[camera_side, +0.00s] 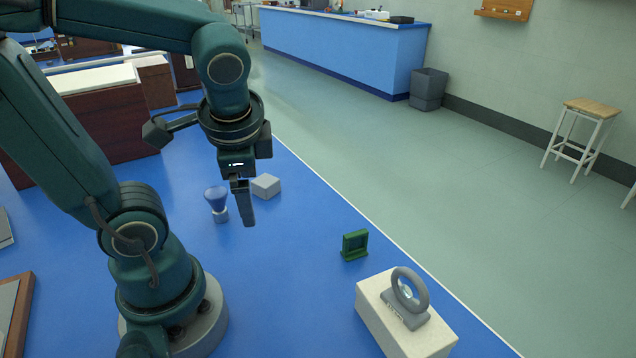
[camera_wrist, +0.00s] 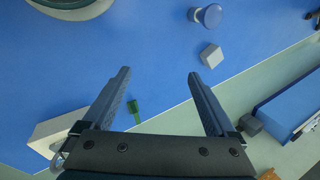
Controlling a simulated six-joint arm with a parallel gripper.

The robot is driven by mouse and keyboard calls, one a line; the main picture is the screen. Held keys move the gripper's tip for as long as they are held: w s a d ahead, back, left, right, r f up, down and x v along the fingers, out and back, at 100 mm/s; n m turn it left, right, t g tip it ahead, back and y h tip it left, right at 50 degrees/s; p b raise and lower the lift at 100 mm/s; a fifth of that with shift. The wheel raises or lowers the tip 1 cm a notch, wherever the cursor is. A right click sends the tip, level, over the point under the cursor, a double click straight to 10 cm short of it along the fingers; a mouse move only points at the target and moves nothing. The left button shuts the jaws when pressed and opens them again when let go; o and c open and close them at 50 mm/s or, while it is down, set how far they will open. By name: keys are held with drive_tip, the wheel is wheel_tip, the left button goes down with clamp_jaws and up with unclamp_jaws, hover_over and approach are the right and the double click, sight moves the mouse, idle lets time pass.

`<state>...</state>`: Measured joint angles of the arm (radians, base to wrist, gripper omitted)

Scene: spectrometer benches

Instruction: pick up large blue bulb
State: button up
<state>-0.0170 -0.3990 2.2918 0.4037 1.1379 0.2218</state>
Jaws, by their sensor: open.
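The large blue bulb (camera_side: 216,198) has a blue head on a pale grey base and stands upright on the blue bench. In the wrist view the bulb (camera_wrist: 208,15) is at the top, beyond the tip of the right finger. My gripper (camera_side: 246,205) points down, to the right of the bulb in the side view, and is apart from it. In the wrist view my gripper (camera_wrist: 157,73) has its fingers wide apart with nothing between them. The gripper is open and empty.
A light grey block (camera_side: 265,186) lies close behind the bulb; it also shows in the wrist view (camera_wrist: 211,56). A green frame (camera_side: 355,244) stands to the right. A white block (camera_side: 376,313) bears a grey ring-shaped holder (camera_side: 406,297). The bench between is clear.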

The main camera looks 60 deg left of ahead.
sight(212, 189)
drive_tip(key=a+f+m+g+y, duration=0.2)
drive_tip(key=a, duration=0.2)
drive_tip(key=a+f+m+g+y, duration=0.3)
drive_tip(key=a, duration=0.1)
drive_tip(key=w+a+f+m+g+y, duration=0.1)
drive_tip(key=a+f+m+g+y, duration=0.1)
drive_tip(key=a, duration=0.3)
drive_tip(key=shift+f+g, duration=0.15)
drive_tip(key=shift+g, duration=0.45)
drive_tip(key=shift+s+f+m+g, duration=0.3)
drive_tip(key=shift+s+f, duration=0.05)
drive_tip(key=shift+f, duration=0.1)
drive_tip(key=shift+x, duration=2.5)
clamp_jaws()
drive_tip(key=shift+w, duration=0.1)
drive_tip(key=shift+r, duration=0.2)
